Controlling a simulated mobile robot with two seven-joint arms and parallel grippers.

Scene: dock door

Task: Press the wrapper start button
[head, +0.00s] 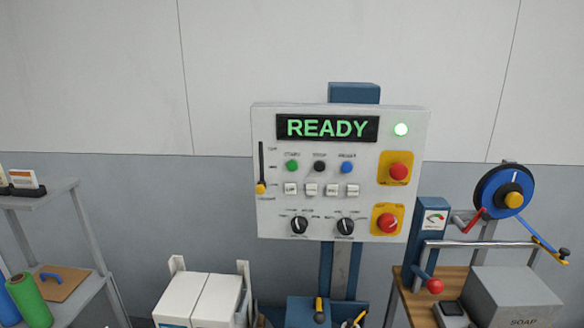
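A white control panel (270,215) faces me on a blue post (354,93). Below the display sit a green button (292,166), a black button (320,166) and a blue button (347,167) in a row. The small labels above them are too blurred to read surely. Neither of my grippers shows in the head view.
Red buttons on yellow plates (398,172) (388,223), small white keys, two dark knobs (299,225) and a yellow-tipped lever (261,187) share the panel. A shelf (40,200) stands left, white boxes (214,298) below, and a reel (505,192) on a bench right.

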